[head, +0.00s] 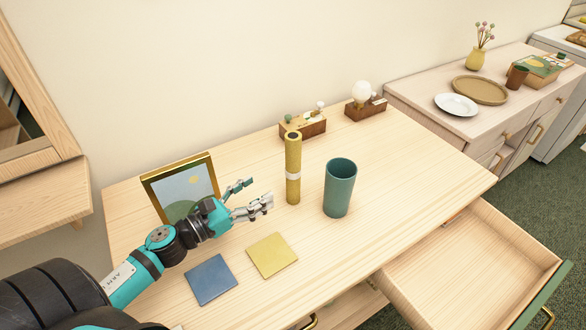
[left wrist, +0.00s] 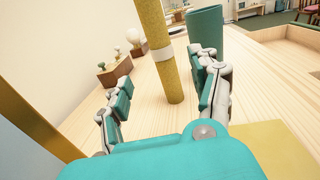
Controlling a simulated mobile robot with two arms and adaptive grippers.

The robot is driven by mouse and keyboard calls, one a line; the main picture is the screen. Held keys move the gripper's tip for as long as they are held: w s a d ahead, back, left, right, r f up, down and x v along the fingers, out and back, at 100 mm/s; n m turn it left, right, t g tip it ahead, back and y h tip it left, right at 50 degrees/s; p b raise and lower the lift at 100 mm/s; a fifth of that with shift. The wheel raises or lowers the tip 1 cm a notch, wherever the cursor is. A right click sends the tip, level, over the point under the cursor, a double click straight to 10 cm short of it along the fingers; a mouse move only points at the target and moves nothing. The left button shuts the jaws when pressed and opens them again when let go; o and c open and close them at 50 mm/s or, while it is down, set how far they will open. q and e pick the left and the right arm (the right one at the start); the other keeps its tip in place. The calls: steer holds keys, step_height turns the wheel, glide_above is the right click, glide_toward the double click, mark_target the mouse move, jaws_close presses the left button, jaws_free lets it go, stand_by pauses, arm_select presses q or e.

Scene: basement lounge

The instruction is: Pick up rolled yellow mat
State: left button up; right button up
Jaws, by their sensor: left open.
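The rolled yellow mat (head: 293,180) stands upright on the light wooden table, with a pale band around its middle. In the left wrist view the mat (left wrist: 169,80) rises in front of my fingers, between their directions. My left gripper (head: 256,194) is open and empty, to the left of the mat and apart from it. In the left wrist view its two fingers (left wrist: 158,85) are spread, with the mat beyond the tips. My right gripper is not in view.
A teal cup (head: 339,190) stands close right of the mat. A framed picture (head: 181,186) is behind my left arm. Blue (head: 211,279) and yellow (head: 272,255) squares lie in front. Wooden boxes (head: 303,125) stand behind. A drawer (head: 470,265) is open at right.

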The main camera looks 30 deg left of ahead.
mark_target(287, 174)
arm_select(q)
steer(key=p+x, duration=0.3)
steer(key=x, duration=0.7)
steer(key=shift+w+d, duration=0.25)
steer(key=shift+w, duration=0.05)
steer(key=shift+w+d+f, duration=0.15)
steer(key=shift+w+d, duration=0.05)
steer(key=shift+w, duration=0.3)
jaws_close()
